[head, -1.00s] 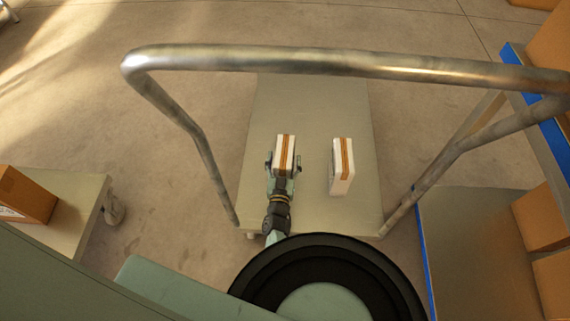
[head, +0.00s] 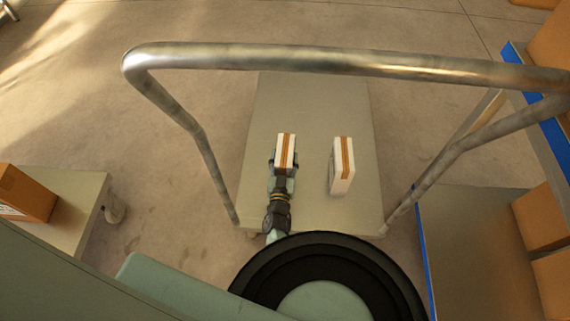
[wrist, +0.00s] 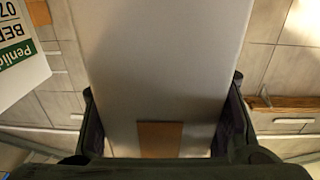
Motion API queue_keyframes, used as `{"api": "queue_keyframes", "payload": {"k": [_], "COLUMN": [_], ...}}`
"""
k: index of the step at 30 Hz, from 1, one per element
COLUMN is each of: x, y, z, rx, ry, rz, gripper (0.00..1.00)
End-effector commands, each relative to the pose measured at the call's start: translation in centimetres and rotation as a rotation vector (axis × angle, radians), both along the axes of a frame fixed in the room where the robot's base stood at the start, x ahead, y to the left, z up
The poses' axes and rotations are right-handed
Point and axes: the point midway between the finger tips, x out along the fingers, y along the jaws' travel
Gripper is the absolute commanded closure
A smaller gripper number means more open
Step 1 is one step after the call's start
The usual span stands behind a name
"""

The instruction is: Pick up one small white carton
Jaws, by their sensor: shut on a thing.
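Two small white cartons with brown tape stripes are on the flat trolley bed in the head view. My gripper (head: 283,172) is shut on the left carton (head: 286,148), its fingers at the carton's sides. In the wrist view this carton (wrist: 160,70) fills the middle between the two fingers (wrist: 165,125), with a patch of brown tape near its lower end. The other carton (head: 342,167) stands upright a little to the right, apart from my gripper. I cannot tell whether the held carton touches the bed.
The trolley bed (head: 310,105) is clear behind the cartons. A metal handle rail (head: 330,60) arches over it. Brown boxes (head: 541,217) stand on a blue-edged platform at the right. Another brown box (head: 27,192) sits on a low cart at the left.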

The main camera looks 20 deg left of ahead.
Motion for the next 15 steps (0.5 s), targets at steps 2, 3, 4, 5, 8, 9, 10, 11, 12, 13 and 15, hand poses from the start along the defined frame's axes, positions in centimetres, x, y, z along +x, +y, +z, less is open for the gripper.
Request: {"api": "queue_keyframes", "payload": {"k": [2, 3, 4, 5, 8, 9, 10, 11, 12, 13, 15], "x": [0.06, 0.06, 0.06, 0.24, 0.24, 0.23, 0.23, 0.22, 0.22, 0.22, 0.21], "y": [0.01, 0.01, 0.01, 0.03, 0.03, 0.03, 0.03, 0.02, 0.02, 0.00, -0.04], "z": [0.05, 0.05, 0.05, 0.51, 0.51, 0.50, 0.50, 0.52, 0.58, 0.65, 0.96], "rx": [0.000, 0.000, 0.000, 0.002, 0.002, 0.002, 0.002, 0.002, 0.002, 0.003, 0.003], "ry": [-0.001, -0.001, -0.001, -0.010, -0.010, -0.010, -0.010, -0.010, -0.010, -0.009, -0.009], "rz": [0.000, 0.000, 0.000, -0.002, -0.002, -0.002, -0.002, -0.002, -0.002, -0.002, -0.003], "gripper": [1.00, 1.00, 1.00, 1.00, 1.00, 1.00, 1.00, 1.00, 1.00, 1.00, 1.00]}}
